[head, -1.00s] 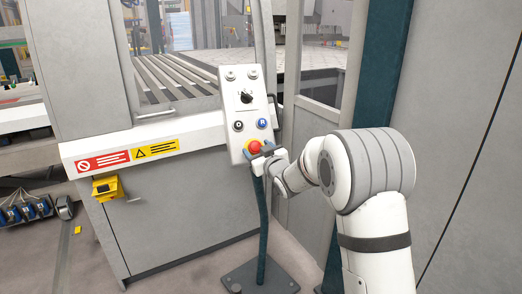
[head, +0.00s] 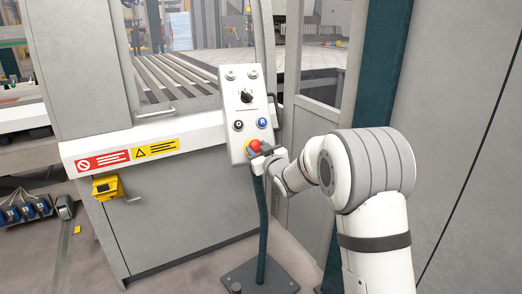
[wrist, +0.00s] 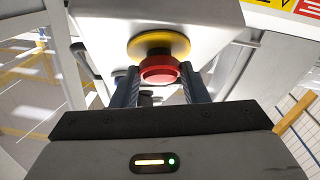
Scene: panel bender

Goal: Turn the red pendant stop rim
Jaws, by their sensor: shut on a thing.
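The red pendant stop (head: 254,146) is a round red button on a yellow collar, low on the face of the pale pendant box (head: 236,100). In the wrist view the red stop (wrist: 160,70) sits between my two blue-grey fingers, in front of the yellow collar (wrist: 158,44). My gripper (wrist: 160,78) is shut on its rim, one finger at each side. In the head view my gripper (head: 260,150) meets the stop from the lower right and hides part of it and of the collar.
Above the stop are a button marked 0, a blue R button (head: 262,123) and a black selector knob (head: 246,96). The box stands on a dark green post (head: 263,230). The machine's front panel (head: 180,210) is left, a grey cabinet wall (head: 460,130) right.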

